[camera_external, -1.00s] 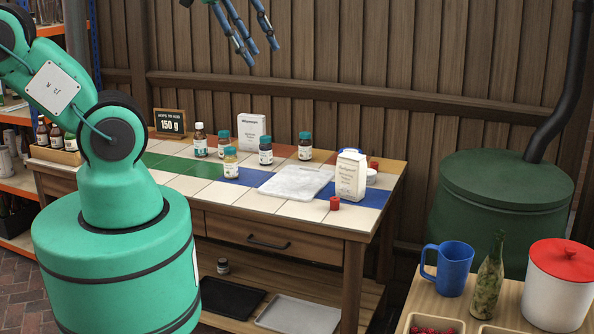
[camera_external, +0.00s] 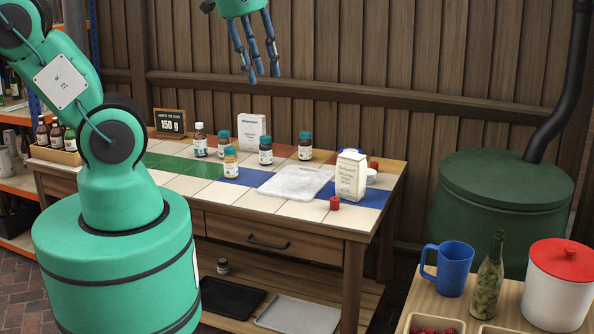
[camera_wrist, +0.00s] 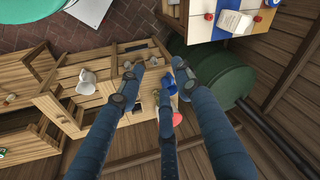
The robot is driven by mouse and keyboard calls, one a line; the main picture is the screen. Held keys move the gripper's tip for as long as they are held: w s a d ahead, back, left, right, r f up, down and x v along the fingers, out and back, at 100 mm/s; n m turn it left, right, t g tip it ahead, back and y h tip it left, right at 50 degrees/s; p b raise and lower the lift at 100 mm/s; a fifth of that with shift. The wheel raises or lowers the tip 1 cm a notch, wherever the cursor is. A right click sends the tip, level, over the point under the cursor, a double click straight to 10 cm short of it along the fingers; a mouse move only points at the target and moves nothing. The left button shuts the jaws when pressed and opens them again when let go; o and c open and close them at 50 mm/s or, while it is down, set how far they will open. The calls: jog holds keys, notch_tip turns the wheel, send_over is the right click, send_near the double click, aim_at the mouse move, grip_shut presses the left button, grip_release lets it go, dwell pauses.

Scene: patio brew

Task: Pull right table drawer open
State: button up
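The right table drawer (camera_external: 231,231) is the wooden front with a dark bar handle (camera_external: 268,242) below the tiled table top (camera_external: 212,190). It looks shut, flush under the top. My gripper (camera_external: 258,74) hangs in the air above the table, before the plank wall, with its blue fingers pointing down, apart and empty. It is well above the drawer and touches nothing. In the wrist view my fingers (camera_wrist: 165,85) are spread with nothing between them. The table top shows there at the upper right (camera_wrist: 202,22); I cannot make out the drawer handle in that view.
Several bottles (camera_external: 265,151), a white slab (camera_external: 296,182), a paper bag (camera_external: 350,176) and a red cap (camera_external: 335,203) stand on the table. At right are a green barrel (camera_external: 505,195), a blue mug (camera_external: 454,268) and a glass bottle (camera_external: 487,280). Trays (camera_external: 298,315) lie on the lower shelf.

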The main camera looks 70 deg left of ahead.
jog(key=w+a+f+m+g+y+b, duration=0.1)
jog(key=w+a+f+m+g+y, duration=0.2)
jog(key=f, duration=0.6)
jog(key=w+a+f+m+g+y+b, duration=0.1)
jog(key=a+f+m+g+y, duration=0.3)
jog(key=f, duration=0.5)
jog(key=m+t+y+b, duration=0.4)
jog(key=m+t+y, duration=0.7)
jog(key=m, duration=2)
send_near(264, 244)
jog(key=v, duration=0.5)
jog(key=shift+s, duration=0.2)
jog(key=shift+a+r, duration=0.1)
jog(key=shift+a, duration=0.05)
jog(key=shift+b+x, duration=1.05)
jog(key=shift+x, duration=5.75)
jog(key=shift+w, duration=0.2)
grip_shut()
